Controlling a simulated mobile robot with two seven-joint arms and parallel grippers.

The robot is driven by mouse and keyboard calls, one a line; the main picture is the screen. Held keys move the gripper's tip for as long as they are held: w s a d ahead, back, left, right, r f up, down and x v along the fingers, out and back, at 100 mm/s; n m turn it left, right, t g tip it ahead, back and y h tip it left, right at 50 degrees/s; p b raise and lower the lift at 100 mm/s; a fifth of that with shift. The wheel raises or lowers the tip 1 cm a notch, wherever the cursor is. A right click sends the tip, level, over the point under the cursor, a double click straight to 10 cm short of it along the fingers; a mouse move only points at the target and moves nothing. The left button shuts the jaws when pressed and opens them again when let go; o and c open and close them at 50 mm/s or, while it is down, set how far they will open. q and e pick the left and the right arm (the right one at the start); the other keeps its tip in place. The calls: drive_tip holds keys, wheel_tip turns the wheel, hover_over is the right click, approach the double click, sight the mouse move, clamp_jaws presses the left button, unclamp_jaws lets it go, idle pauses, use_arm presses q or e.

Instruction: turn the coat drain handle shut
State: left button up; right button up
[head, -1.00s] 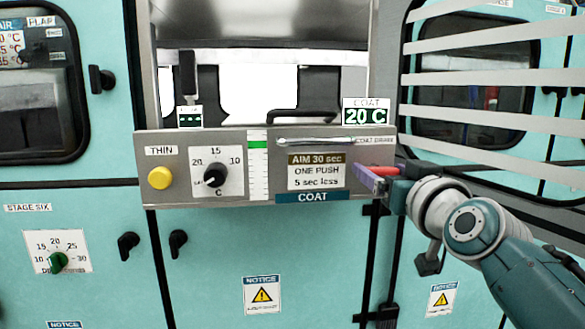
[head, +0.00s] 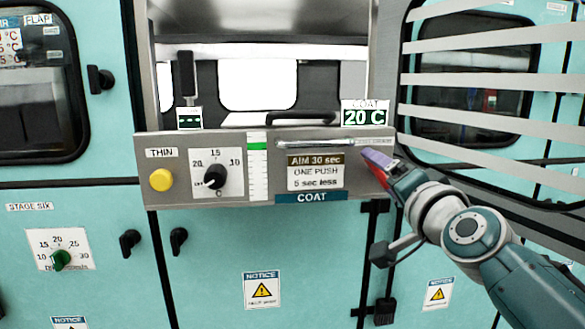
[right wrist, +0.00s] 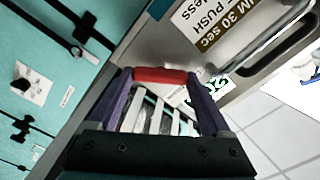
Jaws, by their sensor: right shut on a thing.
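The red coat drain handle (head: 380,174) is at the right end of the grey control panel, below a small label that seems to read COAT DRAIN (head: 372,141). In the head view it is mostly hidden by my gripper and slants down to the right. In the right wrist view the red handle (right wrist: 160,75) lies crosswise between the two purple fingertips. My right gripper (head: 378,160) is shut on it, also seen from the wrist (right wrist: 160,88). My left gripper is in neither view.
The grey panel (head: 325,138) also carries a yellow button (head: 162,180), a black dial (head: 215,176) and a long horizontal bar handle (head: 315,143). White slats (head: 490,80) cross the window on the right, close to my right arm. Teal cabinet doors lie below.

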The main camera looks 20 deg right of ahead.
drive_tip(key=m, duration=0.3)
drive_tip(key=shift+m, duration=0.3)
drive_tip(key=shift+f+m, duration=0.1)
drive_tip(key=shift+m, duration=1.7)
drive_tip(key=o, duration=1.2)
drive_tip(key=shift+c, duration=0.2)
drive_tip(key=shift+s, duration=0.1)
drive_tip(key=shift+s+a, duration=0.1)
drive_tip(key=shift+s, duration=0.25)
drive_tip(key=p+v, duration=0.1)
drive_tip(key=v, duration=0.8)
